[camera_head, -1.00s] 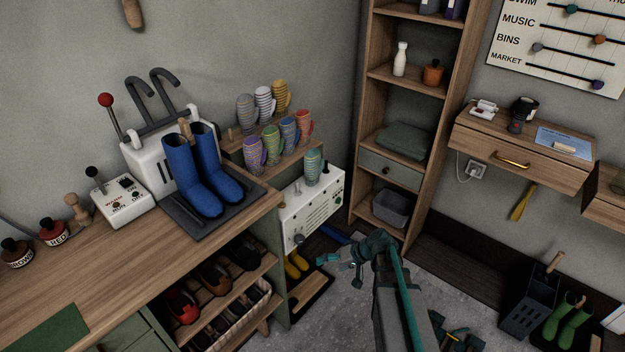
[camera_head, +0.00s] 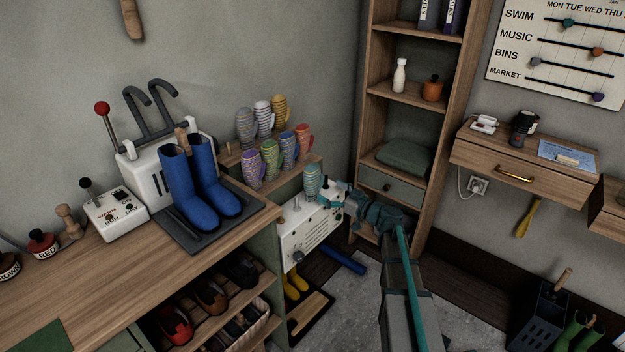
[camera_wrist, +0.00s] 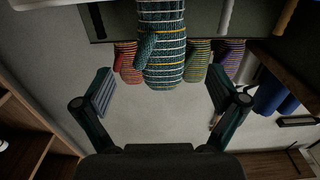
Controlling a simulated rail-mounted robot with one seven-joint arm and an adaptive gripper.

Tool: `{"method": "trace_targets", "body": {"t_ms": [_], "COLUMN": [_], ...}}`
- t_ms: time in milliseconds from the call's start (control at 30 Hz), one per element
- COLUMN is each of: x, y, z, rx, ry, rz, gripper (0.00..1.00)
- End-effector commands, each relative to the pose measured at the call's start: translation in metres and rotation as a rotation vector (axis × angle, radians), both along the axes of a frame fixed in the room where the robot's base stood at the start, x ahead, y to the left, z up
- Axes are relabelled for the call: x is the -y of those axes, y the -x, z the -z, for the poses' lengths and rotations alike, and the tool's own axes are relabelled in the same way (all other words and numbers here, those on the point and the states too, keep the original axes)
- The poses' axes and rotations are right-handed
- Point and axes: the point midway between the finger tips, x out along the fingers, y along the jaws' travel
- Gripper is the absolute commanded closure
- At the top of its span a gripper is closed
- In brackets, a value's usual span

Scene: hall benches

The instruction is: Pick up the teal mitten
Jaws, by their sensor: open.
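The teal mitten (camera_head: 312,181) has light and yellow stripes. It stands upright on the white box-shaped unit (camera_head: 309,236), below the other mittens. My gripper (camera_head: 337,197) is just to its right in the head view. In the wrist view the teal mitten (camera_wrist: 161,50) hangs in at the top centre, ahead of and between my open fingers (camera_wrist: 165,100). Neither finger visibly touches it, and the gap between the fingers is empty. The mitten's far end is cut off by the top of the wrist view.
Several striped mittens, among them a purple one (camera_head: 253,169) and a red one (camera_head: 303,142), stand on the stepped rack behind. Blue boots (camera_head: 204,184) stand on the bench at left. A wooden shelf unit (camera_head: 446,143) rises to the right of my gripper.

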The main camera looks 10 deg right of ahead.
Motion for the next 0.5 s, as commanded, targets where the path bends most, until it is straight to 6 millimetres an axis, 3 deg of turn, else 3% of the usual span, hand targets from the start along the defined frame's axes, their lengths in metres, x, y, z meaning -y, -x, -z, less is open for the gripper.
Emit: {"method": "trace_targets", "body": {"t_ms": [100, 500], "x": [-0.011, -0.034], "y": [-0.015, -0.04], "z": [-0.001, -0.001], "rx": [-0.001, -0.002], "ry": [0.0, -0.001], "rz": [-0.002, -0.003], "gripper": [0.04, 0.04]}}
